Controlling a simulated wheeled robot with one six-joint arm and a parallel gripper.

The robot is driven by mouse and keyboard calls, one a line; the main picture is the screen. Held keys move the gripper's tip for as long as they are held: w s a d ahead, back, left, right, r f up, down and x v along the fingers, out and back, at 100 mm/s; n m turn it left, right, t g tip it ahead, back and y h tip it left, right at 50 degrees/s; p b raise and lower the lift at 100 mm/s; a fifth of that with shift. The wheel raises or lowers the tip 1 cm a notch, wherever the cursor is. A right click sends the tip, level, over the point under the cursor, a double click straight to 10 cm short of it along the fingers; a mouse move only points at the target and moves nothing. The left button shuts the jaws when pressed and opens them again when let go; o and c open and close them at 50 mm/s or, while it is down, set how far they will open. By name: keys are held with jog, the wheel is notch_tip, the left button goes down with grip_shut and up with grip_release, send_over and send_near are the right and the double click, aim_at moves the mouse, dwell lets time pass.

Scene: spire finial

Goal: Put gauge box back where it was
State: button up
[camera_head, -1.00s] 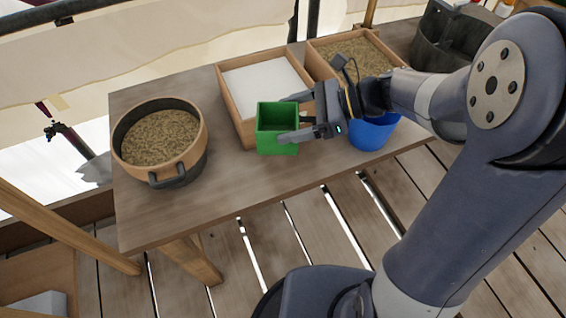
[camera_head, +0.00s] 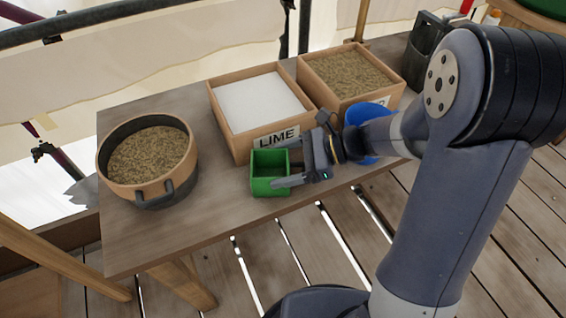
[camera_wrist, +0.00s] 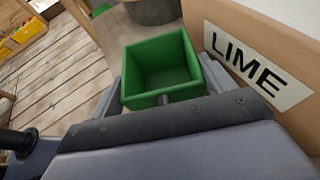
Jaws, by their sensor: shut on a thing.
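The gauge box is a small open-topped green box (camera_head: 270,172), empty inside. It is at the table's front edge, just in front of the white-filled crate labelled LIME (camera_head: 235,143). My gripper (camera_head: 285,168) comes from the right with its fingers along the box's sides. In the wrist view the green box (camera_wrist: 162,68) sits between the two fingers (camera_wrist: 165,85), upright, with the LIME label close on the right. Whether its base touches the tabletop is hard to tell.
A round pot of brown grain (camera_head: 150,160) stands at the table's left. A second crate of brown material (camera_head: 350,75) and a blue bucket (camera_head: 367,118) are to the right. Bare tabletop (camera_head: 222,190) lies between pot and green box.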

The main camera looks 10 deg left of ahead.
jog(key=shift+f, duration=0.2)
jog(key=o, duration=1.1)
jog(key=shift+r, duration=0.1)
jog(key=shift+c, duration=0.2)
jog(key=shift+r, duration=0.25)
jog(key=p+v, duration=0.2)
jog(key=v, duration=1)
jog(key=shift+f, duration=0.15)
